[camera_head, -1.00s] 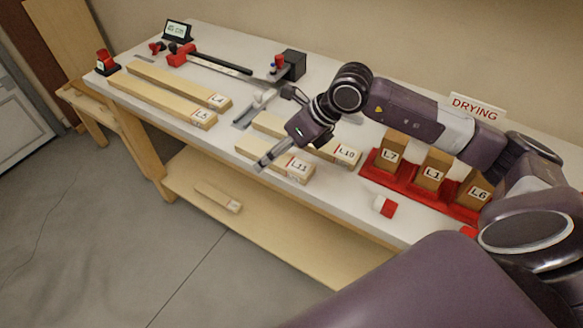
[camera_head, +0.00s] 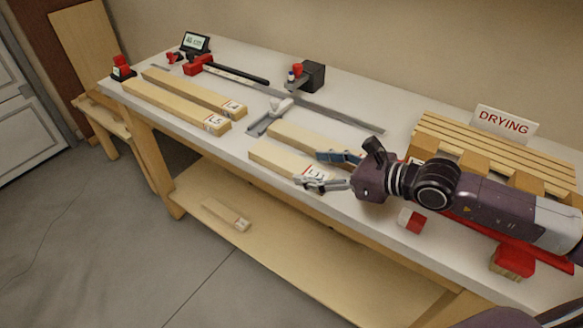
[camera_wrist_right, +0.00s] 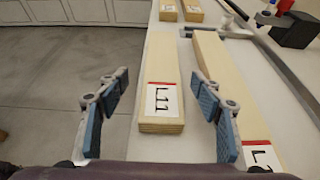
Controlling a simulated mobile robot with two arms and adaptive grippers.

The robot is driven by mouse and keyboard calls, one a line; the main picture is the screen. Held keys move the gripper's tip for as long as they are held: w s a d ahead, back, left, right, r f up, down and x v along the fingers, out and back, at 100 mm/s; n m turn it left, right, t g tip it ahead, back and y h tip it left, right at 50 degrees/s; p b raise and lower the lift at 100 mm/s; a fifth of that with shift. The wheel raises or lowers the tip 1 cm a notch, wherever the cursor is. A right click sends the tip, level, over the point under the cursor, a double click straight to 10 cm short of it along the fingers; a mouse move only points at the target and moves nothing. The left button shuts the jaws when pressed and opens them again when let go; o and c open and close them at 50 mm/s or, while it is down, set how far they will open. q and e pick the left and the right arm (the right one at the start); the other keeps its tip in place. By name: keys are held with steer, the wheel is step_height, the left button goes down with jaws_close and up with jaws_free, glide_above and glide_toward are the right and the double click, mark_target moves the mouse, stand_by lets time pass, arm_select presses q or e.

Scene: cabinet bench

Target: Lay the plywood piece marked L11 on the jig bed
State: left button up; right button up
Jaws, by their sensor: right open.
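The plywood piece marked L11 (camera_head: 280,160) lies flat near the bench's front edge; it also shows in the right wrist view (camera_wrist_right: 163,62), label end toward me. My right gripper (camera_head: 308,168) is open at that labelled end. In the right wrist view its blue-padded fingers (camera_wrist_right: 157,80) stand either side of the piece, with gaps showing. A long grey metal strip (camera_head: 345,116) runs by a black block (camera_head: 313,75) with a red part; I cannot tell whether this is the jig bed. My left gripper is not in view.
The L10 piece (camera_head: 290,135) lies parallel just behind L11, close to one finger. Pieces L4 (camera_head: 190,90) and L5 (camera_head: 170,102) lie at the left. A grey clamp-like tool (camera_head: 268,118) sits between. A red-and-white block (camera_head: 411,220) and slatted drying rack (camera_head: 445,130) are right.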

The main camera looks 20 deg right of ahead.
mark_target(293, 163)
steer(key=shift+w+a+f, duration=0.2)
steer(key=shift+w+a, duration=0.1)
steer(key=shift+w, duration=0.15)
steer(key=shift+w+a, duration=0.3)
steer(key=shift+w, duration=0.2)
steer(key=x, duration=0.4)
steer(key=shift+w, duration=0.1)
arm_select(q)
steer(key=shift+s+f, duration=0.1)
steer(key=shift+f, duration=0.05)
arm_select(e)
steer(key=shift+d, duration=0.1)
steer(key=shift+c, duration=0.6)
steer(key=c, duration=1.2)
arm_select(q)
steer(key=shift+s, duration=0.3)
arm_select(e)
steer(key=shift+r, duration=0.1)
steer(key=shift+c, duration=1.1)
